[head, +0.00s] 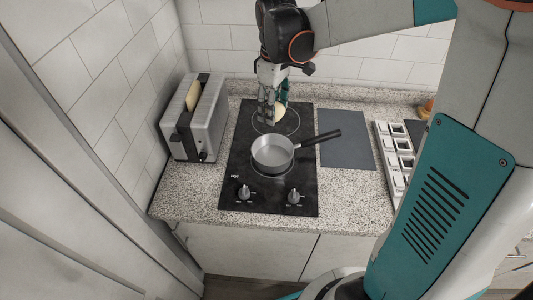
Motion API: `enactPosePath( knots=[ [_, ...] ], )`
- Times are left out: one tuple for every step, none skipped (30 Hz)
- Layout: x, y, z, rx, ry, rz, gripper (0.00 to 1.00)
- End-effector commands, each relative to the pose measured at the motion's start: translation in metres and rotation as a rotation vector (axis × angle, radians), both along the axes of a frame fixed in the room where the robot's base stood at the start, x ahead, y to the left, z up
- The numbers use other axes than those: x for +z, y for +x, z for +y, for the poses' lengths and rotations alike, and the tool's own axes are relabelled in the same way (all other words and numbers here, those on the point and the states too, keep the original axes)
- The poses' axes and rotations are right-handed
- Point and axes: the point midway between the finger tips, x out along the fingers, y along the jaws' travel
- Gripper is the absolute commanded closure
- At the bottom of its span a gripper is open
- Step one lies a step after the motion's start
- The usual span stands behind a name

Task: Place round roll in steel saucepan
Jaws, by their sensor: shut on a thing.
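The steel saucepan (268,158) stands upright on the front burner of the black cooktop, its dark handle pointing right and back. I see no roll inside it. The round roll (280,110) is pale and shows at the right side of my gripper. My gripper (271,112) points down above the rear burner, behind the saucepan, and is shut on the roll. The fingers hide part of the roll. I cannot tell exactly how high it is above the cooktop.
A grey toaster (207,128) with a bread slice (193,93) stands left of the cooktop (240,180). A dark grey board (347,140) lies to the right. A white rack with compartments (390,160) stands farther right. A tiled wall closes off the left and back.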

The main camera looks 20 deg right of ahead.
Motion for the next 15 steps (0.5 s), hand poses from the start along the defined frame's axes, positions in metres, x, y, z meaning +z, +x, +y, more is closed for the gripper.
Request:
enactPosePath(
  knots=[
    [-0.012, 0.0, 0.0, 0.001, 0.0, 0.0, 0.67],
    [-0.018, 0.0, 0.0, 0.001, 0.0, 0.0, 0.67],
    [-0.028, 0.0, 0.0, 0.0, 0.0, 0.0, 0.67],
    [-0.036, 0.001, 0.0, 0.0, 0.0, 0.0, 0.67],
    [-0.044, 0.0, 0.0, 0.0, 0.0, 0.0, 0.67],
    [-0.054, 0.0, 0.0, 0.0, 0.0, 0.0, 0.67],
    [-0.061, 0.001, 0.0, 0.0, 0.0, 0.0, 0.67],
    [-0.068, 0.001, 0.0, 0.0, 0.0, 0.0, 0.67],
    [-0.078, 0.0, 0.0, 0.0, 0.0, 0.0, 0.67],
    [-0.085, 0.0, 0.0, 0.0, 0.0, 0.0, 0.67],
    [-0.093, 0.001, 0.0, 0.0, 0.0, 0.0, 0.67],
    [-0.102, 0.0, 0.0, -0.001, 0.0, 0.0, 0.67],
    [-0.109, 0.001, 0.0, -0.001, 0.0, 0.0, 0.67],
    [-0.116, 0.0, 0.0, -0.001, 0.0, 0.0, 0.67],
    [-0.124, 0.001, 0.0, -0.001, 0.0, 0.0, 0.67]
  ],
)
